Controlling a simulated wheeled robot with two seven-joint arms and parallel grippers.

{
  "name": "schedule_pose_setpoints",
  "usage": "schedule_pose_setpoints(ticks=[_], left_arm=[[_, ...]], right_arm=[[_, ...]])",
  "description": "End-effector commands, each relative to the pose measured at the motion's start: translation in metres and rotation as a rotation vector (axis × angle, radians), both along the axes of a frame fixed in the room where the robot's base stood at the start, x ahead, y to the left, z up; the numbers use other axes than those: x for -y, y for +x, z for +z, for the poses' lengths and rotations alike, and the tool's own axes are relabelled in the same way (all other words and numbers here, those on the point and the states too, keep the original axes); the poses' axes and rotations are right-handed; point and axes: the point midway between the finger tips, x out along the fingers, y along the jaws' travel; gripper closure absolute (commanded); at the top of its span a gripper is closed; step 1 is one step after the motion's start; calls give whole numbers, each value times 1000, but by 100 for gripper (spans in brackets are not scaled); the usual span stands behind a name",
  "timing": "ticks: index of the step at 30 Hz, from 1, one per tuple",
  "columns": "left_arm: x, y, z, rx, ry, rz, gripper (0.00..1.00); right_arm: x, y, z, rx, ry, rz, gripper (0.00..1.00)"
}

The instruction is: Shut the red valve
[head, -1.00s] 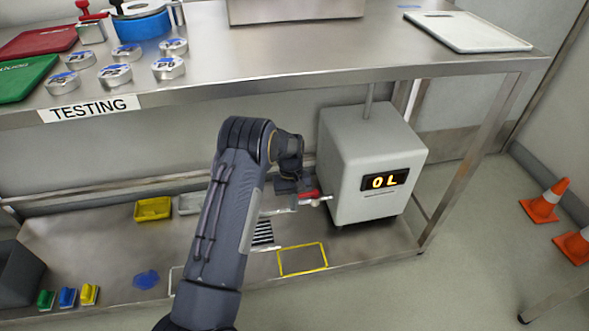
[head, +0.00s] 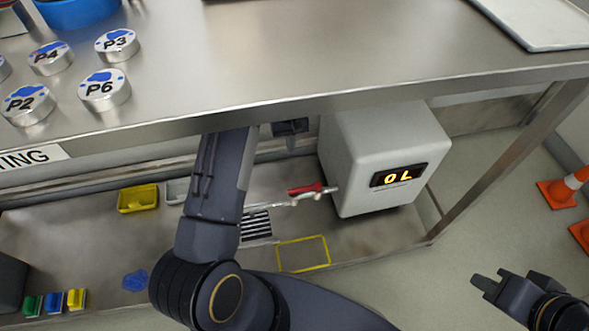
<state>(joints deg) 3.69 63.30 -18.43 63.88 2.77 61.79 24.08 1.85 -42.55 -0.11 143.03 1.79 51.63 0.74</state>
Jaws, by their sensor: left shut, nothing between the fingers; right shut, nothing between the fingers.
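The red valve handle (head: 305,188) sits on a thin pale pipe at the left side of a white box (head: 385,150) on the lower shelf. The handle lies roughly along the pipe as seen from here. My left gripper (head: 291,147) is above and behind the handle, under the upper table's edge, apart from it. It is shut and empty, partly hidden by the table edge. My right gripper (head: 488,281) is at the lower right, over the floor, far from the valve, shut and empty.
The box's display reads "OL". The steel tabletop (head: 330,60) overhangs the shelf. Orange cones (head: 558,192) stand right.

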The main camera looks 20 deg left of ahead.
Motion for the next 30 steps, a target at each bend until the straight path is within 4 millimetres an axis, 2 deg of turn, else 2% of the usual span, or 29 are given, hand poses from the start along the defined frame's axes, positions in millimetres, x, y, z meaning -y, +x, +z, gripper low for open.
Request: schedule_pose_setpoints(ticks=[10, 14, 17, 27, 29, 30], left_arm=[[0, 0, 0, 0, 0, 0, 100], [1, -1, -8, -1, -1, 0, 100], [3, -4, -22, -3, -1, 0, 100], [13, -17, -93, -4, 0, 0, 100], [14, -19, -104, -3, 0, -1, 100], [19, -24, -102, -2, -1, -2, 100]], right_arm=[[0, 0, 0, 0, 0, 0, 100], [0, 0, -4, 0, 0, 0, 100], [0, 0, -9, 0, 0, 0, 100], [0, 0, -36, 0, 0, 0, 100], [0, 0, -40, 0, 0, 0, 100], [0, 0, -40, 0, 0, 0, 100]])
